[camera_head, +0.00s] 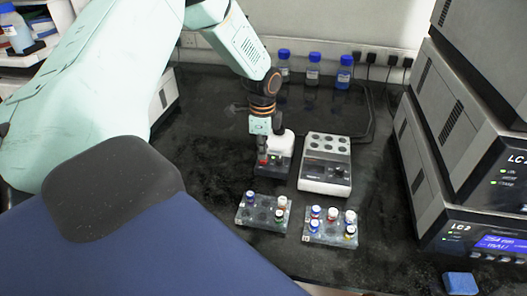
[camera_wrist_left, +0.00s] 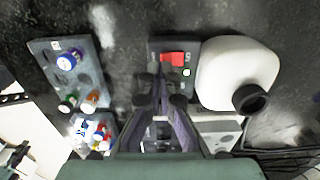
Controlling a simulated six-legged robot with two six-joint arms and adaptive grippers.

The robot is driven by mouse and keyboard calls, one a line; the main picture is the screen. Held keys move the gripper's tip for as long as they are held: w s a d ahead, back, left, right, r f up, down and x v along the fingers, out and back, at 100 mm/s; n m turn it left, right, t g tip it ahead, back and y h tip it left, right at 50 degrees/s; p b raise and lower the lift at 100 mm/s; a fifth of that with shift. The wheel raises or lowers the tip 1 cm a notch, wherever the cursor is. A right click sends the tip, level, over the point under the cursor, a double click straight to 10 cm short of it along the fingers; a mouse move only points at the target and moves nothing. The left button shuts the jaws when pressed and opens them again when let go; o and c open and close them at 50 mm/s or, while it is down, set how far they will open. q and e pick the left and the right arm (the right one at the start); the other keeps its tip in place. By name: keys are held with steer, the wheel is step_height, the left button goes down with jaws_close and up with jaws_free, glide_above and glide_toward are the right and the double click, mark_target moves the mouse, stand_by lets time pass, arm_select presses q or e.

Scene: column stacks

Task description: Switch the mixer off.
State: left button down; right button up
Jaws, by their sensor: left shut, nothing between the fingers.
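The mixer (camera_head: 283,146) stands mid-bench, with a white rounded body and a dark base. In the left wrist view the mixer's white body (camera_wrist_left: 228,72) has a black cup on top. Its red switch (camera_wrist_left: 172,57) is on the base beside a small bright light (camera_wrist_left: 187,72). My left gripper (camera_head: 262,156) points down over the front left of the base, fingers shut and empty. In the wrist view the fingertips (camera_wrist_left: 160,82) are close to the switch; I cannot tell whether they touch it. My right gripper is not in view.
A white block heater (camera_head: 325,186) stands right of the mixer. Two vial racks (camera_head: 246,217) (camera_head: 312,238) are in front. Blue-capped bottles (camera_head: 313,74) stand at the back. LC 2 instrument stacks (camera_head: 465,215) fill the right side. A blue block (camera_head: 460,283) lies at lower right.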

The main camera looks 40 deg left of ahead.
arm_select(q)
steer(key=shift+a, duration=0.1)
stand_by(0.3)
stand_by(0.3)
steer(key=shift+f, duration=0.3)
steer(key=shift+f, duration=0.1)
steer(key=shift+f+b, duration=0.7)
steer(key=shift+f, duration=0.05)
stand_by(0.5)
steer(key=shift+r+p, duration=2.5)
steer(key=shift+r, duration=0.05)
